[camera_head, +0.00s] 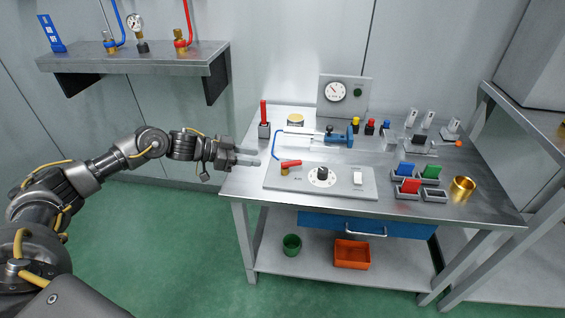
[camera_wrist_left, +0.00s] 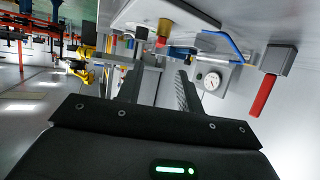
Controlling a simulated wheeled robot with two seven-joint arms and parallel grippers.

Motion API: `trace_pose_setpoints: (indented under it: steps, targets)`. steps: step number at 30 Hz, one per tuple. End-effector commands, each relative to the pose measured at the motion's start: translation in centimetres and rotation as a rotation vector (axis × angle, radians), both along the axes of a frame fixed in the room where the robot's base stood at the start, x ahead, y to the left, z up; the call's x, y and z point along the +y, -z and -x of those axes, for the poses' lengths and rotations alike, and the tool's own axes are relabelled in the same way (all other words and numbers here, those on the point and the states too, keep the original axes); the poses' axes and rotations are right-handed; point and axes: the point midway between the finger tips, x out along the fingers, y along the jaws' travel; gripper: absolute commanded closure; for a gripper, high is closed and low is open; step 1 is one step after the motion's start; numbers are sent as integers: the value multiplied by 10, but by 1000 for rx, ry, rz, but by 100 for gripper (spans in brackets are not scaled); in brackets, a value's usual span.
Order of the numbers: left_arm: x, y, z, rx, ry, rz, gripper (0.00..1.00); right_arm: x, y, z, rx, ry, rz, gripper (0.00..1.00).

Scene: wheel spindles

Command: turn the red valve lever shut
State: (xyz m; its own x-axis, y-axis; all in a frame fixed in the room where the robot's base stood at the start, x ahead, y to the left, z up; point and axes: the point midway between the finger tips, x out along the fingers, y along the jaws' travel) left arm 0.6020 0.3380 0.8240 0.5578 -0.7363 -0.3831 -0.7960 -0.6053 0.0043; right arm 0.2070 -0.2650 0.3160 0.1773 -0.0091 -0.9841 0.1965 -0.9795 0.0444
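The red valve lever (camera_head: 291,163) sits on a brass valve body (camera_head: 284,171) at the left end of the grey panel (camera_head: 330,185) on the workbench, pointing right. In the left wrist view, which is upside down, the brass body (camera_wrist_left: 164,27) shows near the top, with a red part below it. My left gripper (camera_head: 248,157) is at the bench's left edge, to the left of the lever and apart from it. Its two fingers (camera_wrist_left: 160,88) are spread with nothing between them. My right gripper is not in view.
An upright red handle (camera_head: 263,112) stands on a block behind my left gripper. A blue tube (camera_head: 276,145) curves behind the valve. A black knob (camera_head: 322,174) and a white switch (camera_head: 358,178) are to its right.

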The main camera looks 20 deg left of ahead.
Motion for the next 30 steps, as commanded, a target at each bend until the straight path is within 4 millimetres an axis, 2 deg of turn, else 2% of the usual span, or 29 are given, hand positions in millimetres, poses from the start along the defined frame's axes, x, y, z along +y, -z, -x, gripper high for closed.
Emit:
trace_pose_setpoints:
  steps: [18, 23, 30]
  targets:
    - [-70, 36, -53, -3, 1, -1, 64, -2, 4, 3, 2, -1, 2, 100]
    - [-78, 40, -59, -4, 1, -2, 64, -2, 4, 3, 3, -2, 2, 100]
    - [-79, 41, -60, -4, 0, -3, 64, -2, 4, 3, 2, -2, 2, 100]
